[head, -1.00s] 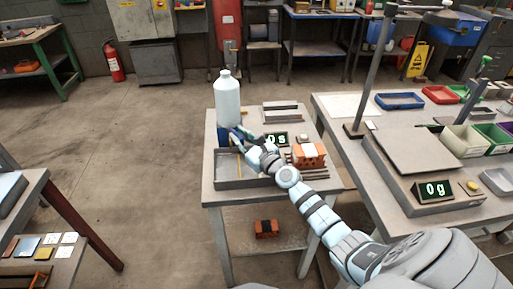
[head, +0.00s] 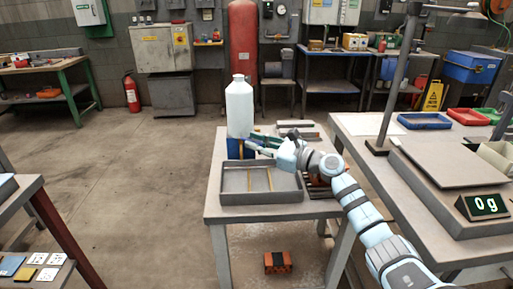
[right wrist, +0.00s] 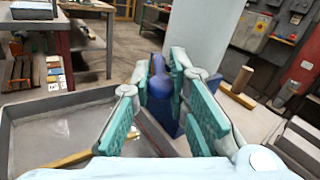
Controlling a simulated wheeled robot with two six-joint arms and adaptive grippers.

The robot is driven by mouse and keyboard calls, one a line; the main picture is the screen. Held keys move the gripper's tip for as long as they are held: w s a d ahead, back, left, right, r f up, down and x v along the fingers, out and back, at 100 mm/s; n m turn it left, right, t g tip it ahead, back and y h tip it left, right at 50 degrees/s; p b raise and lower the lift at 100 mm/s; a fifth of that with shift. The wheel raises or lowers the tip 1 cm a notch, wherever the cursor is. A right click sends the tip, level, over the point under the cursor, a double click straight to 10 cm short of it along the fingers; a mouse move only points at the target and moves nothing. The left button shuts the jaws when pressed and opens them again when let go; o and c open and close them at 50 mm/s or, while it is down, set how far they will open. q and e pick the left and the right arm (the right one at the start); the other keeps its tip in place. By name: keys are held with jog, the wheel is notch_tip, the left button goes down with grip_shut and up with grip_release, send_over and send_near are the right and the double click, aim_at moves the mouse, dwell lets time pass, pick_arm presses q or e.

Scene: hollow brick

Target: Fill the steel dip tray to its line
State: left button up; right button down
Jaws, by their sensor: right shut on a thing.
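The steel dip tray (head: 225,196) lies on the front of the small grey table; a yellow-brown strip (head: 249,180) stands or lies in it. It also shows at the left in the right wrist view (right wrist: 20,125). I cannot tell how much liquid it holds. A blue vessel (head: 234,149) stands behind the tray. My right gripper (head: 250,146) is shut on the blue vessel (right wrist: 158,82), its teal pads either side of a narrow blue part. Much of the vessel is hidden. A large white bottle (head: 240,105) stands just behind it. My left gripper is not in view.
An orange brick (head: 316,181) is mostly hidden behind my right arm. Another brick (head: 278,262) sits on the lower shelf. At the right, a bench holds a scale with a display (head: 484,206) reading 0 g. The floor left of the small table is clear.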

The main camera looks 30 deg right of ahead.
jog(key=shift+f, duration=0.15)
jog(key=c, duration=1.7)
grip_release()
jog(key=shift+a, duration=0.1)
notch_tip(320, 180, up, 10)
jog(key=shift+r, duration=0.1)
jog(key=shift+c, duration=0.3)
